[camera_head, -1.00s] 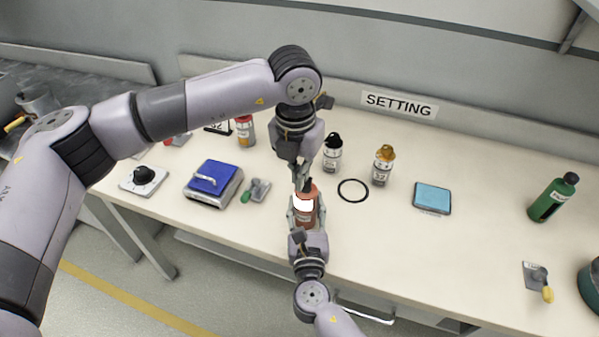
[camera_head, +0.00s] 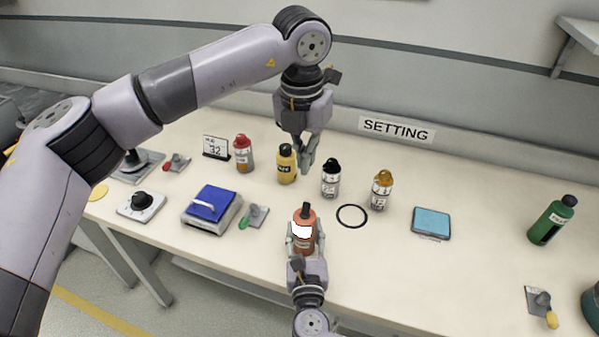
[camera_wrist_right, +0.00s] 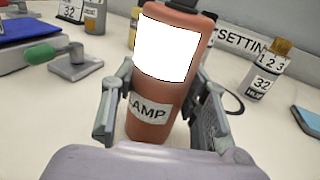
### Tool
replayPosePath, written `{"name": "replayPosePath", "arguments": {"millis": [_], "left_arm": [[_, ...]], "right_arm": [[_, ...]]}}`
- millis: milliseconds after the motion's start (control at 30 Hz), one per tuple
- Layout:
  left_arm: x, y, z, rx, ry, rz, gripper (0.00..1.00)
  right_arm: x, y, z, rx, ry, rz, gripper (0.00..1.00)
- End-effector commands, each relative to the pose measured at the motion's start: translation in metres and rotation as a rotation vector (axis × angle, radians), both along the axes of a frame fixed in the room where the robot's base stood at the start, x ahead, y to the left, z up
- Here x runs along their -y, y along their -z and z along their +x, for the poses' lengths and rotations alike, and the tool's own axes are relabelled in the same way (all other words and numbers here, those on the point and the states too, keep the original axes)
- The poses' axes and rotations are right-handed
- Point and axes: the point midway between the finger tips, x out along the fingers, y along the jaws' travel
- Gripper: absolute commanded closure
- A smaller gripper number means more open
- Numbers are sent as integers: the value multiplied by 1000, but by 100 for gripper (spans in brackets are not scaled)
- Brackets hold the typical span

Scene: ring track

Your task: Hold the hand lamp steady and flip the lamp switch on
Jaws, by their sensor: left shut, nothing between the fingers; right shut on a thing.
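The hand lamp (camera_head: 305,240) is an orange-red cylinder with a dark top and a bright white panel. It stands upright at the front of the table. My right gripper (camera_head: 302,246) is shut around its body from the front. In the right wrist view the lamp (camera_wrist_right: 153,124) shows a "LAMP" label between the fingers, and its white panel is glaring bright. My left gripper (camera_head: 306,170) is shut and empty, above and behind the lamp, apart from it. The switch itself is too small to make out.
Behind stand a yellow bottle (camera_head: 286,165), a black-capped bottle (camera_head: 331,179) and an orange-capped bottle (camera_head: 381,191). A black ring (camera_head: 352,216) lies right of the lamp. A blue-topped device (camera_head: 212,205) sits left, a blue pad (camera_head: 431,223) right. The table between pad and green bottle (camera_head: 553,220) is clear.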

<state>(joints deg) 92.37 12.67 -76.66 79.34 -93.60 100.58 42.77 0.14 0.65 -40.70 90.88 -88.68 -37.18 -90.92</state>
Motion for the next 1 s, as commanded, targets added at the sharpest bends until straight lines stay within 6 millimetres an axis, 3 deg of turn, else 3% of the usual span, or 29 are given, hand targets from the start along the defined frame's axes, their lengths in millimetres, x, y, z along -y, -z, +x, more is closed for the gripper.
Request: {"name": "replayPosePath", "arguments": {"millis": [433,467,800,1000], "left_arm": [[1,-2,1,-1,0,0,100],[1,-2,1,-1,0,0,100],[1,-2,1,-1,0,0,100],[1,-2,1,-1,0,0,100]], "right_arm": [[0,1,0,-1,0,0,93],[0,1,0,-1,0,0,57],[0,0,0,-1,0,0,35],[0,0,0,0,0,0,35]]}}
